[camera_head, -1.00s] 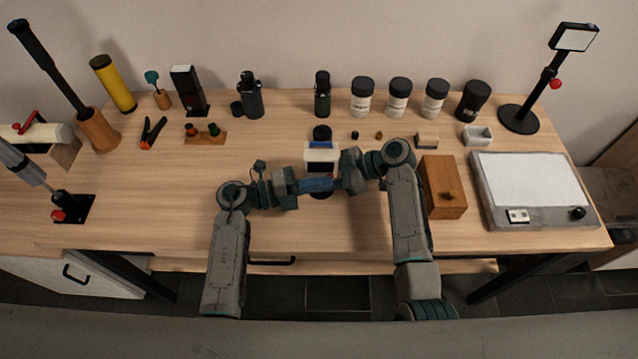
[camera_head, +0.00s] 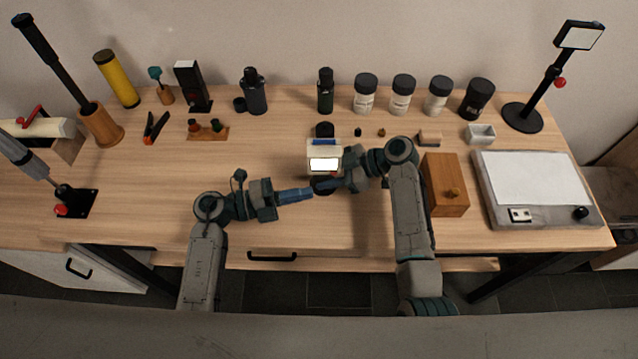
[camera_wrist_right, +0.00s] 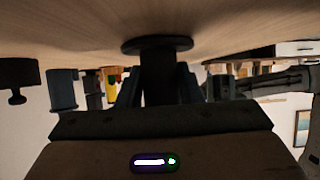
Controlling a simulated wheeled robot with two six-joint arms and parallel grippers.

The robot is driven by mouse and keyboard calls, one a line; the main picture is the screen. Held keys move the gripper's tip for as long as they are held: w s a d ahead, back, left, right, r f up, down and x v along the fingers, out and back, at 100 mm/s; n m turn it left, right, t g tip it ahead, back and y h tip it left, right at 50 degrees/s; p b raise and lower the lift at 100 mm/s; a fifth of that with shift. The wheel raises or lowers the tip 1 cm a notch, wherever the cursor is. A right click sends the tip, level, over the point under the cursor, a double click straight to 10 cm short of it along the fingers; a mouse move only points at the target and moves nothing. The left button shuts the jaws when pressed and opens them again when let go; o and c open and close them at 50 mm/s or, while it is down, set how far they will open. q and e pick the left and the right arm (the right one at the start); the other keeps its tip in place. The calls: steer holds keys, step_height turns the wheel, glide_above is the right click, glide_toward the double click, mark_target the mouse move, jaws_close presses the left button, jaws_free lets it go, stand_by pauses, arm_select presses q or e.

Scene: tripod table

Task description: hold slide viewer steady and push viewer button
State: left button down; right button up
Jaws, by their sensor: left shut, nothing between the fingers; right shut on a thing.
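The slide viewer (camera_head: 324,150) stands upright near the middle of the table, a cream box with a dark round part behind it. Its front screen (camera_head: 324,164) glows bright white. My right gripper (camera_head: 335,183) reaches in from the right and is shut on the viewer's dark stand below the box. The right wrist view, upside down, shows the stand (camera_wrist_right: 158,72) between the two fingers, with its round base on the table. My left gripper (camera_head: 309,192) is shut and empty, its blue fingertips just front-left of the viewer. I cannot make out the button clearly.
A wooden box (camera_head: 445,185) stands close to the right of my right arm. A light panel (camera_head: 530,180) lies further right. Several jars and bottles line the back.

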arm_select(q)
steer(key=v, duration=0.5)
steer(key=shift+a, duration=0.15)
arm_select(e)
steer(key=shift+r, duration=0.1)
steer(key=shift+w+a, duration=0.1)
steer(key=o, duration=0.8)
steer(key=shift+o, duration=0.2)
